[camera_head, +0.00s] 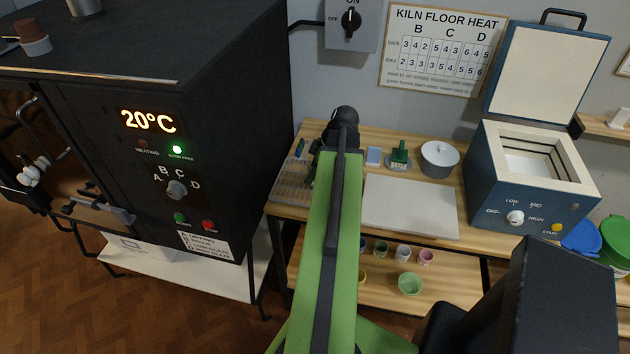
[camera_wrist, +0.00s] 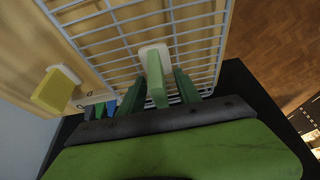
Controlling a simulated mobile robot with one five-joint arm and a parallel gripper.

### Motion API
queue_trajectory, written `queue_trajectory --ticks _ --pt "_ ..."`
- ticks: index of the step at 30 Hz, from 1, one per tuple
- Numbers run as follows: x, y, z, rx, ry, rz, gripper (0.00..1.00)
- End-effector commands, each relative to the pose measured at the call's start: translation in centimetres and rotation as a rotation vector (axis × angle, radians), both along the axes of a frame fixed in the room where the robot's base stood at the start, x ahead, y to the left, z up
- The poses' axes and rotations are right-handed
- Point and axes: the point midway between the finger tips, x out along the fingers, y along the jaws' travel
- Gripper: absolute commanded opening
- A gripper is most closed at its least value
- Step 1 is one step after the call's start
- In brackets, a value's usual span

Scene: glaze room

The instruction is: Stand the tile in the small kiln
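The tile appears to be the pale green slab with a whitish end (camera_wrist: 156,80) in the wrist view, at a wire rack (camera_wrist: 110,17). My gripper (camera_wrist: 160,78) has its two dark green fingers on either side of this slab, with a visible gap at each finger, so it looks open. In the head view my arm hides the slab; the rack (camera_head: 292,186) shows at the bench's left end. The small kiln (camera_head: 540,205) is a blue box at the bench's right, its lid (camera_head: 548,72) raised and its pale chamber open at the top.
A white board (camera_head: 410,206) lies mid-bench, with a lidded pot (camera_head: 440,160) and a green-handled tool (camera_head: 399,156) behind it. The big black kiln (camera_head: 205,110) stands left, reading 20°C. Cups and a green bowl (camera_head: 410,284) sit below. A yellow block (camera_wrist: 55,90) is beside the rack.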

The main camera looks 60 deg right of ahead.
Motion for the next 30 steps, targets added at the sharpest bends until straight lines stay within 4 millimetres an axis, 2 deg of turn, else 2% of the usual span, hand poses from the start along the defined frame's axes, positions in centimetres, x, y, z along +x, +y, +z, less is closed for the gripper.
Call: queue_trajectory --ticks 1,10,24,30 --pt "0.0 0.0 0.1 0.0 0.0 0.0 0.39" --pt "0.0 0.0 0.1 0.001 0.0 0.001 0.0" --pt "0.1 0.1 0.2 0.0 0.0 0.002 0.0" --pt "0.2 0.2 1.8 0.001 0.0 0.006 0.0"
